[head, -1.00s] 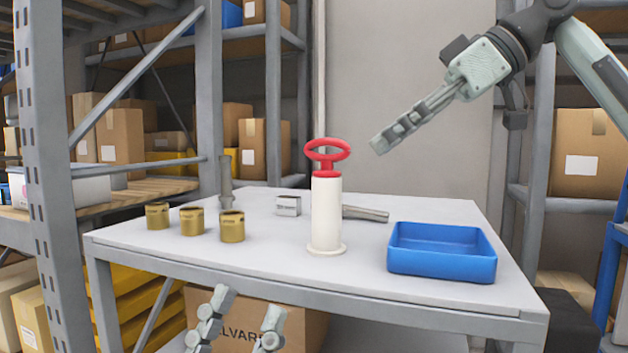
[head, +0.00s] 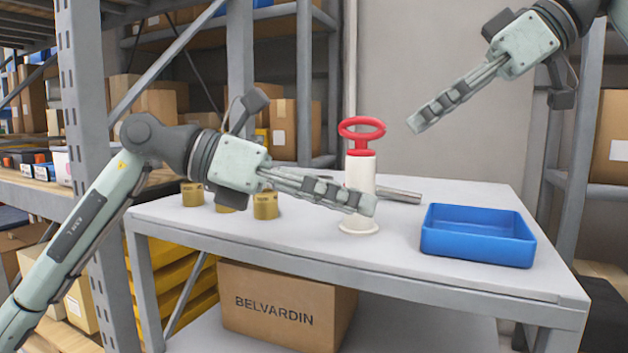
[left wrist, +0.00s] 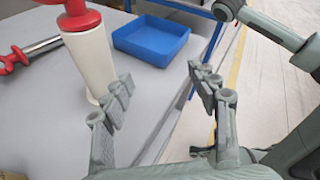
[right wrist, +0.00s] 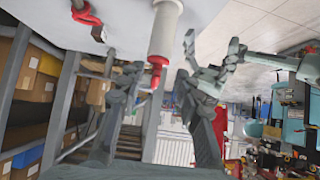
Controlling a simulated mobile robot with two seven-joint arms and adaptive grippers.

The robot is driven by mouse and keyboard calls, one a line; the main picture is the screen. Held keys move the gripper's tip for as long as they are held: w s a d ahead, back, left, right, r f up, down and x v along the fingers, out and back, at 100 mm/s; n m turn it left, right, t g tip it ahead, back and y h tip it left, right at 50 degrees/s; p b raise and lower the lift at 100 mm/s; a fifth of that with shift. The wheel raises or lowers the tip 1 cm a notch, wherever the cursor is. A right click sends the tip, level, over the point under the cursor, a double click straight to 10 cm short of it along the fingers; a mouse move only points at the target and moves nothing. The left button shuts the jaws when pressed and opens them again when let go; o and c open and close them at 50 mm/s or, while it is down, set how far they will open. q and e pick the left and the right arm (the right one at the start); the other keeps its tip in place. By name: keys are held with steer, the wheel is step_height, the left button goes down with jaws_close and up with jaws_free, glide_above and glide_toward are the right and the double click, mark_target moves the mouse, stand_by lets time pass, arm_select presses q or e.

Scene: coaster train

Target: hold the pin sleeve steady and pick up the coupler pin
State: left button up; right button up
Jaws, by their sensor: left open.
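The pin sleeve (head: 360,176) is a white upright tube with a round foot on the table. The coupler pin's red ring handle (head: 362,128) stands out of its top. In the left wrist view the sleeve (left wrist: 90,62) is beside one finger, not between the fingers. My left gripper (head: 365,203) is open and empty, in front of the sleeve in the head view, hiding part of it. My right gripper (head: 418,124) hangs above the table, right of the red ring. Its fingers are apart in the right wrist view (right wrist: 158,95), with nothing between them.
The grey table (head: 470,195) carries a blue tray (head: 478,240) at the right and several brass cylinders (head: 265,206) at the left. A metal rod (head: 400,196) lies behind the sleeve; the left wrist view shows red parts by it. A cardboard box (head: 285,308) is below.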

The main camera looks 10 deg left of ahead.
mark_target(361, 149)
arm_select(q)
steer(key=w+a+t, duration=0.1)
steer(key=w+a+t+y, duration=0.1)
steer(key=w, duration=0.1)
steer(key=w+a+r+t, duration=0.1)
steer(key=w+a, duration=0.1)
steer(key=shift+w+t+y, duration=0.15)
steer(key=shift+t+y, duration=0.15)
steer(key=shift+y, duration=0.1)
steer(key=shift+w, duration=0.25)
steer(key=x, duration=0.7)
steer(key=shift+w+d+f, duration=0.1)
steer(key=shift+w+d, duration=0.05)
steer(key=shift+d, duration=0.05)
steer(key=shift+c, duration=0.2)
steer(key=c, duration=1.3)
